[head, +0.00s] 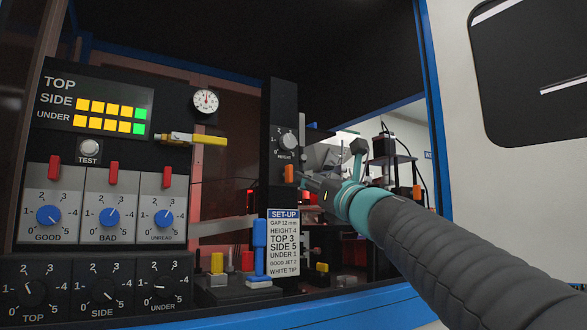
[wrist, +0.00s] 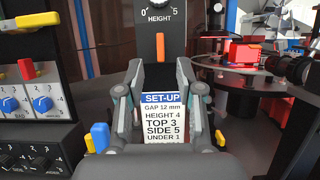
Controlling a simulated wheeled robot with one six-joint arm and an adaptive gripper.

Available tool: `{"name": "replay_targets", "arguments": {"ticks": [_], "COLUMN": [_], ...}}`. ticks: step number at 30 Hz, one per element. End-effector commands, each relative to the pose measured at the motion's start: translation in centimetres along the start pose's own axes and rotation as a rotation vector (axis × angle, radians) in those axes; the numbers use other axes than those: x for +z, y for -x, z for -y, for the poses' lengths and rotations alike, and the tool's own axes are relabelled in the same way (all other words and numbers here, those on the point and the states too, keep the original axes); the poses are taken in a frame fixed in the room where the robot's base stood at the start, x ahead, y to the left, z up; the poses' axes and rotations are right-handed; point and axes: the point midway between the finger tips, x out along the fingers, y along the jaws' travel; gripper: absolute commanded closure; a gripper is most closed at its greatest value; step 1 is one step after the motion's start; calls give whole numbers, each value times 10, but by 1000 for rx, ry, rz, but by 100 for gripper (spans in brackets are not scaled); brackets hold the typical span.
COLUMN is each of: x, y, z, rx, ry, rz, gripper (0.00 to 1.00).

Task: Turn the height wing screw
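The height wing screw is an orange upright tab (head: 288,173) on the dark column, below the dial marked HEIGHT (head: 288,141). In the wrist view the orange tab (wrist: 160,46) stands upright under the HEIGHT label, above and midway between my fingertips in the picture. My gripper (wrist: 160,68) is open and empty, one finger on each side. In the head view my gripper (head: 312,184) is just right of the tab; contact cannot be told. The SET-UP card (head: 283,240) reads HEIGHT 4; it also shows between my fingers in the wrist view (wrist: 163,120).
Left of the column are a panel with blue knobs (head: 109,217), red levers and a lower row of black dials. A yellow-tipped nozzle (head: 195,139) and a gauge (head: 206,100) sit nearby. A blue block (head: 259,247) stands below. A blue frame edges the opening.

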Motion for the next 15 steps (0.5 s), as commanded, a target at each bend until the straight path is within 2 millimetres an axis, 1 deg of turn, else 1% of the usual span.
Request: {"name": "replay_targets", "arguments": {"ticks": [1, 6, 10, 15], "x": [2, 2, 1, 1], "y": [-12, -44, -64, -80], "z": [0, 0, 0, 0], "rx": [2, 1, 1, 0], "ry": [-1, 1, 1, 2], "rz": [-1, -1, -2, -1], "gripper": [64, 64, 64, 64]}}
